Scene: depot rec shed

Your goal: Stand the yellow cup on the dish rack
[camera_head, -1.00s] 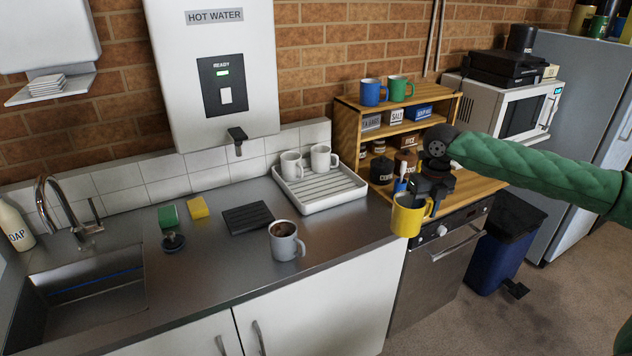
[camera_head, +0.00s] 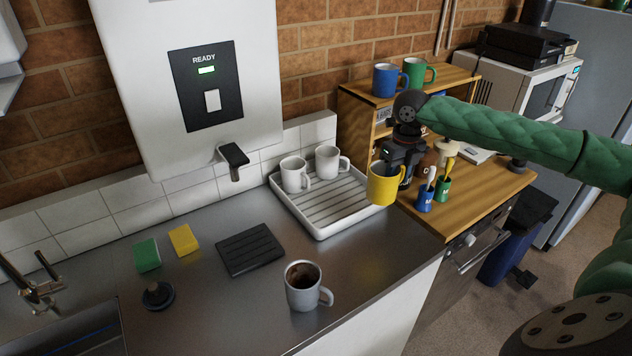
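The yellow cup (camera_head: 382,185) hangs in my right gripper (camera_head: 392,160), upright, near the right end of the dish rack. The gripper seems shut on the cup's handle side, but the fingers are partly hidden behind the cup. The dish rack (camera_head: 318,226) is a white ribbed tray on the steel counter against the tiled splashback. Two white mugs (camera_head: 294,175) stand at its back; its front and middle are bare. My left gripper is not in view.
A grey mug with dark contents (camera_head: 303,286) stands on the counter in front of the rack. A black drip mat (camera_head: 249,249) lies left of it. A wooden shelf (camera_head: 354,104) with blue and green mugs stands right of the rack. The hot water spout (camera_head: 234,158) juts out at the back.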

